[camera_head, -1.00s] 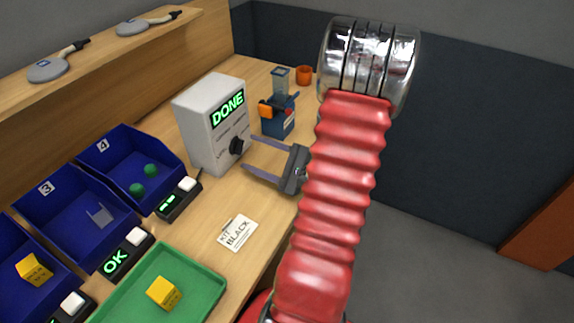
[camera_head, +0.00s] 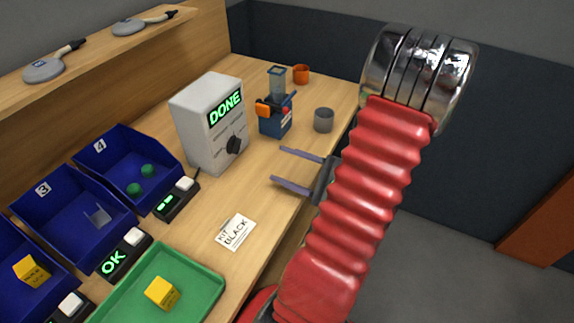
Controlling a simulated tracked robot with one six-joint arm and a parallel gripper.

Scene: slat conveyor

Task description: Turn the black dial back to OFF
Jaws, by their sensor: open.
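The black dial (camera_head: 234,146) sits low on the right-hand face of a grey box (camera_head: 196,130). The box's green display (camera_head: 225,107) reads DONE. Small printed labels surround the dial, too small to read, so I cannot tell which mark it points at. My gripper (camera_head: 277,166) is open and empty, to the right of the dial and apart from it. Its two fingers point left toward the box, one above the other in the picture. Nothing hides the dial.
A blue device (camera_head: 276,122), a grey cup (camera_head: 323,120) and an orange cup (camera_head: 301,74) stand behind my gripper. A KIT BLACK card (camera_head: 235,232) lies in front. A green tray (camera_head: 205,290) holds a yellow block (camera_head: 161,293). Blue bins (camera_head: 72,205) line the left.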

